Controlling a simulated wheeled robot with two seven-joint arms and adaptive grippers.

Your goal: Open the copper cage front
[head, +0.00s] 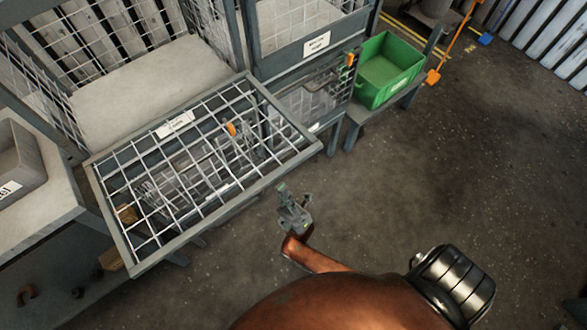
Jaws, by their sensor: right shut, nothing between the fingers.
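A grey-framed wire mesh front (283,103) leans outward, hinged down from an upper cage (150,82). It lies at a shallow slope, and the cage behind it stands open with a bare pale floor. My right gripper (288,197) is shut and empty. In the picture it is just below the front's lower right edge, apart from it. My left gripper is not in view.
A lower cage with metal pieces and an orange latch (232,129) shows through the mesh. Another labelled cage (316,43) stands to the right. A green bin (389,70) sits beyond it. A pale bench (35,205) is at left.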

